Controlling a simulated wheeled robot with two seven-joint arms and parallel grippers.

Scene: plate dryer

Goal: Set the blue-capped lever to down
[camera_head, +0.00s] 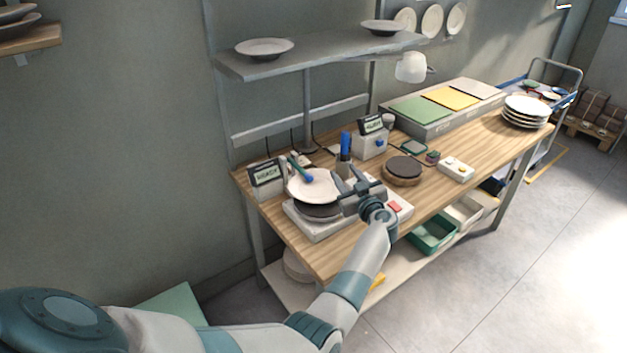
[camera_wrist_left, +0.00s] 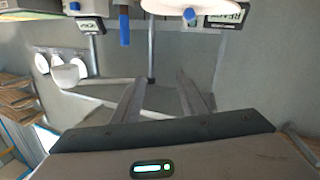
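A thin dark green rod with a blue tip, which looks like the blue-capped lever (camera_head: 308,178), slants down to the right in front of a white plate (camera_head: 325,189) on the left of the workbench. Its blue tip shows at the top of the left wrist view (camera_wrist_left: 189,14). My left gripper (camera_head: 350,179) is to the right of the lever, apart from it, above the pale base unit. Its fingers (camera_wrist_left: 160,80) are spread with nothing between them. The lever's mount is not clear. My right gripper is not in view.
An upright blue handle (camera_head: 345,143) stands just behind my left gripper. A shelf (camera_head: 320,61) hangs above. A round dark-topped disc (camera_head: 404,168) sits right.

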